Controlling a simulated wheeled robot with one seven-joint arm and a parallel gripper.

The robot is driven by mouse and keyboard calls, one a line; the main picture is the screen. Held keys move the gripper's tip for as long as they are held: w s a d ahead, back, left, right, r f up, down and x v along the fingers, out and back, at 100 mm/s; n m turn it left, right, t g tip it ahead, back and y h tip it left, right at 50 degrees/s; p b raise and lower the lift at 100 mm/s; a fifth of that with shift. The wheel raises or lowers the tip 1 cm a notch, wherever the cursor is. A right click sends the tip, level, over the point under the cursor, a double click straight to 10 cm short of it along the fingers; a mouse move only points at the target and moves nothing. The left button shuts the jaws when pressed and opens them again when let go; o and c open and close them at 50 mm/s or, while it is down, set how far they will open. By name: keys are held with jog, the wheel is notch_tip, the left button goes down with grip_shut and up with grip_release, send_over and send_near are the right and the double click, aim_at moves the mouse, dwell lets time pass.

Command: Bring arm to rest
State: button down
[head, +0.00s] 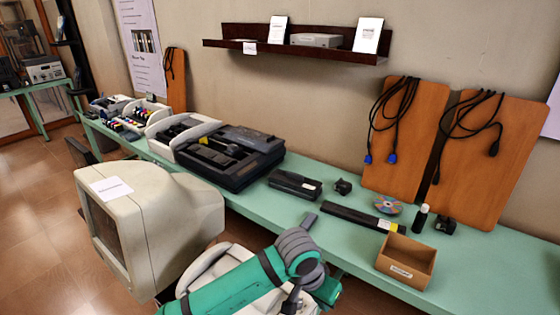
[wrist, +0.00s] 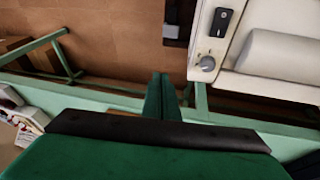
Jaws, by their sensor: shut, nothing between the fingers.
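My arm (head: 245,283), green and grey, is folded low at the front of the head view, beside the old beige monitor. My gripper (wrist: 164,80) shows in the wrist view as two green fingers pressed together with nothing between them. The fingertips are apart from the beige device at the right of that view. I cannot clearly make out the gripper in the head view.
The green table (head: 330,240) runs along the wall. The beige monitor (head: 160,215) stands close left of my arm. A cardboard box (head: 405,262) sits near the table's front edge. A beige device with a knob (wrist: 270,60) is right of the fingers.

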jog(key=w+d+r+n+t+h, duration=0.1)
jog(key=d+r+t+h, duration=0.2)
jog(key=d+r+h, duration=0.5)
jog(key=w+d+r+n+t+h, duration=0.1)
jog(key=d+r+t+h, duration=0.2)
jog(key=d, duration=0.9)
jog(key=s+a+f+n+t+y, duration=0.5)
jog(key=s+a+f+n+y, duration=0.15)
jog(key=a, duration=0.25)
jog(key=s+a+f+n+t+y, duration=0.5)
jog(key=a+f+n, duration=0.1)
jog(key=a+f, duration=0.2)
jog(key=s+a+f+m+g+y, duration=0.1)
jog(key=s+a+f+m, duration=0.1)
jog(key=s+a, duration=0.5)
jog(key=s+a+f+m+g+y, duration=0.1)
jog(key=s+a+m, duration=0.3)
jog(key=s, duration=1.1)
jog(key=a+f+y, duration=0.1)
jog(key=a, duration=0.2)
jog(key=shift+s, duration=0.15)
jog(key=shift+m, duration=0.25)
